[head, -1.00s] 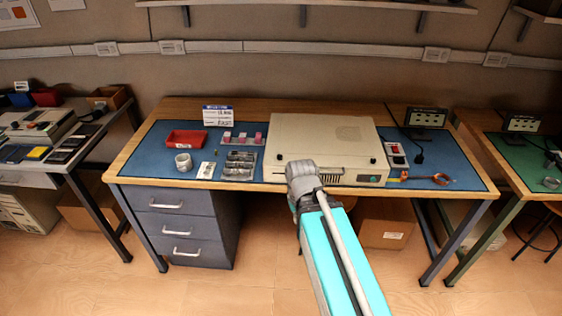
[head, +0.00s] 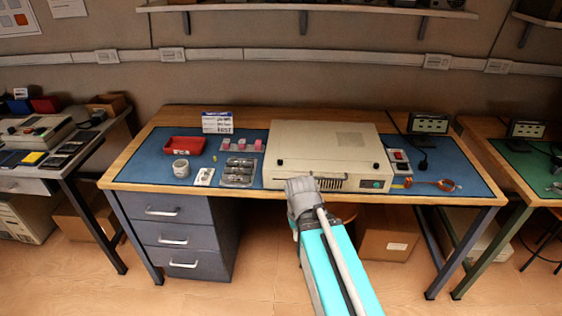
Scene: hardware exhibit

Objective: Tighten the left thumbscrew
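A beige, flat equipment case (head: 325,140) stands on the blue mat of the middle bench. My fingers cannot be made out.
Left of the case are a red tray (head: 185,146), a white cup (head: 181,168) and a grey parts tray (head: 239,172). Right of it are a switch box (head: 399,161) and an orange cable (head: 436,184). A drawer unit (head: 172,232) stands below. Shelves hang above.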

